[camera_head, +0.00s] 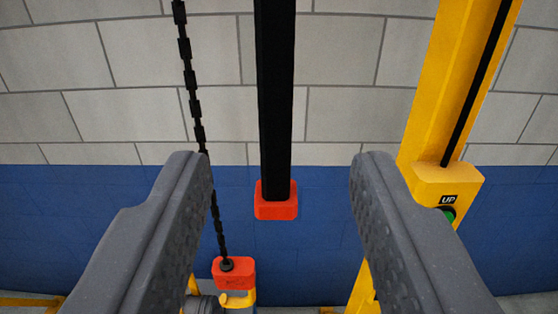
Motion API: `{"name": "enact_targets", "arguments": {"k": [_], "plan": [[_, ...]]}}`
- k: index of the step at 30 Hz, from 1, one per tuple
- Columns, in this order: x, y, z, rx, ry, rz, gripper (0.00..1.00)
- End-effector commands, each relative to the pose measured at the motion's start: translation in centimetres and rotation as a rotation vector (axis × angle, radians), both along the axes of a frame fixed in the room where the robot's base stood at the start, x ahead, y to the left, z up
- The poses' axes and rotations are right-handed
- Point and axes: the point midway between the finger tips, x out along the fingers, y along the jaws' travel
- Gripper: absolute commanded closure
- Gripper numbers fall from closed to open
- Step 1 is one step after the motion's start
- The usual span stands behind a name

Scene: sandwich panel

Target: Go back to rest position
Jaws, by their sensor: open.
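My gripper (278,165) is open, with one grey textured finger at the left and one at the right of the head camera view. Nothing is between the fingers in their grasp. A black vertical bar (275,100) with a red-orange block (276,202) at its lower end shows in the gap between the fingers, apart from both. It appears to be beyond the fingertips. No marker of a rest position shows in this view.
A black chain (190,85) hangs at the left, down to a red block (234,272) with a yellow hook part. A yellow post (425,100) stands at the right, with a box marked UP (447,182) and a green button, partly hidden by my right finger. A grey and blue block wall (340,50) is behind.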

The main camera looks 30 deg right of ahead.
Motion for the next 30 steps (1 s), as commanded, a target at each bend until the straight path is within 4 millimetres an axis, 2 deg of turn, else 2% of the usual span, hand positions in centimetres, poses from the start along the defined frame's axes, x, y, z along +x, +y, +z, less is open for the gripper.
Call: {"name": "enact_targets", "arguments": {"k": [4, 7, 11, 15, 18, 23, 30], "plan": [[-0.5, -0.3, -0.3, 0.01, 0.015, 0.023, 0.58], [-1.7, -0.8, -1.4, 0.031, 0.056, 0.09, 0.58], [-3.3, -0.6, -4.1, 0.059, 0.128, 0.239, 0.58], [-4.3, 0.8, -7.3, 0.07, 0.185, 0.409, 0.58], [-4.9, 2.0, -8.9, 0.07, 0.209, 0.496, 0.58], [-5.1, 2.8, -9.9, 0.066, 0.221, 0.55, 0.58], [-5.1, 2.8, -9.8, 0.064, 0.221, 0.549, 0.58]]}}
